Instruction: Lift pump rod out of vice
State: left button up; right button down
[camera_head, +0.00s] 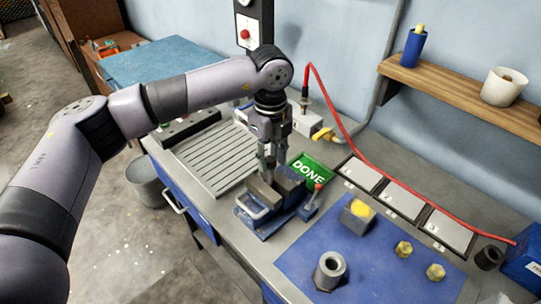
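The blue vice (260,222) with grey jaws stands on the workbench near the middle of the head view. My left gripper (271,172) points straight down right over the vice, with its fingertips at about the jaws. The fingers look close to each other, but the picture is too small to show whether they are closed on something. I cannot make out the pump rod apart from the fingers and jaws. My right gripper is not in view.
A green DONE plate (310,173) lies behind the vice. A red hose (335,110) runs along the back.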

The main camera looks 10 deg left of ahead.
pick_arm(q)
grip_shut()
jog(key=shift+r, duration=0.15)
jog(key=shift+r+p, duration=1.7)
jog(key=shift+r, duration=1.95)
